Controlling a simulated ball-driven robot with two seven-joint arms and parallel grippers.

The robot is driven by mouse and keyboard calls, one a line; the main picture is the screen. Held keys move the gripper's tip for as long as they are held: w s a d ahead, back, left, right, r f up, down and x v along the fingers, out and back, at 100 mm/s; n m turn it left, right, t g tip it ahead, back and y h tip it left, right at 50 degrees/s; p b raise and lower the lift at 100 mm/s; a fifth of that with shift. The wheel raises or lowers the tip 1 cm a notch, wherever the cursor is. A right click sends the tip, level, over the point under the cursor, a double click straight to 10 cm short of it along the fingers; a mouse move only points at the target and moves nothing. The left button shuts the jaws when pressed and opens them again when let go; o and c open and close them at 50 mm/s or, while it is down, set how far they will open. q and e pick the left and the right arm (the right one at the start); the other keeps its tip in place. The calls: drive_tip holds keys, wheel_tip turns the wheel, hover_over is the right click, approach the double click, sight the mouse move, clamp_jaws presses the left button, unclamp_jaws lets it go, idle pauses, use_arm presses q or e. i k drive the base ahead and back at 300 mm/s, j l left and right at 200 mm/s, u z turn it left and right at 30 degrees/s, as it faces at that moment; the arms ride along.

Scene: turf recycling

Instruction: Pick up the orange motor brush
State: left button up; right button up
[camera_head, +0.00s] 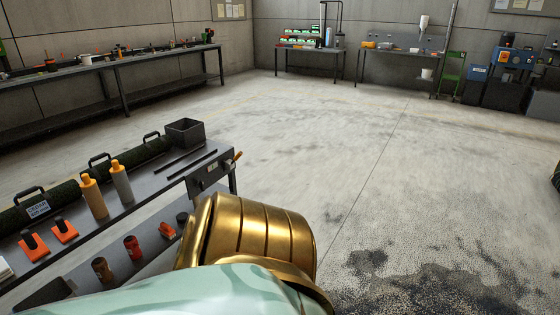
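Two orange blocks with black upper parts lie side by side on the near workbench at the lower left, one left (33,249) and one right (64,232). I cannot tell which of these is the motor brush. A gold and mint-green part of my own body fills the bottom middle and hides part of the bench. Neither of my grippers shows.
The concrete floor (350,140) is clear in the middle.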

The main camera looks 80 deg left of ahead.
sight(166, 229)
drive_tip(key=u, duration=3.65)
drive_tip(key=z, duration=3.3)
drive_tip(key=u, duration=3.3)
drive_tip(key=i, duration=0.3)
